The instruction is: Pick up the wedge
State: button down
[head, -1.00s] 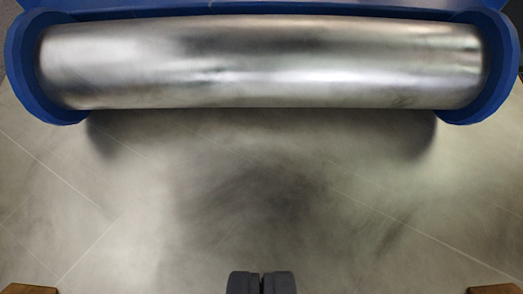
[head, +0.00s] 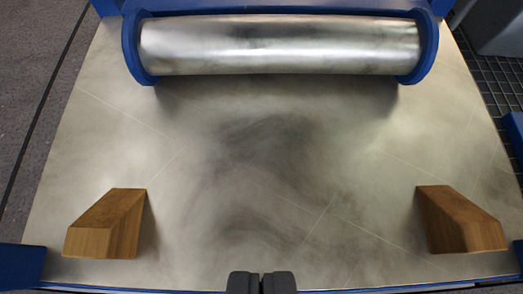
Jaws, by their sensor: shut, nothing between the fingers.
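Two brown wooden wedges rest on a pale tabletop (head: 290,165). One wedge (head: 108,224) is near the front left, the other wedge (head: 459,220) near the front right. Each has a sloped top. My gripper (head: 261,283) shows at the bottom middle, its dark fingers shut and empty. It is between the two wedges in the picture and apart from both.
A shiny metal cylinder with blue flanged ends (head: 280,45) lies across the back of the table. Blue frame parts (head: 20,266) edge the front. Grey floor (head: 40,70) shows at the left and a dark grating (head: 500,95) at the right. The table's middle is clear.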

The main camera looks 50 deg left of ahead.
aim_at(453, 224)
jog(key=k, duration=0.9)
jog(key=u, duration=0.05)
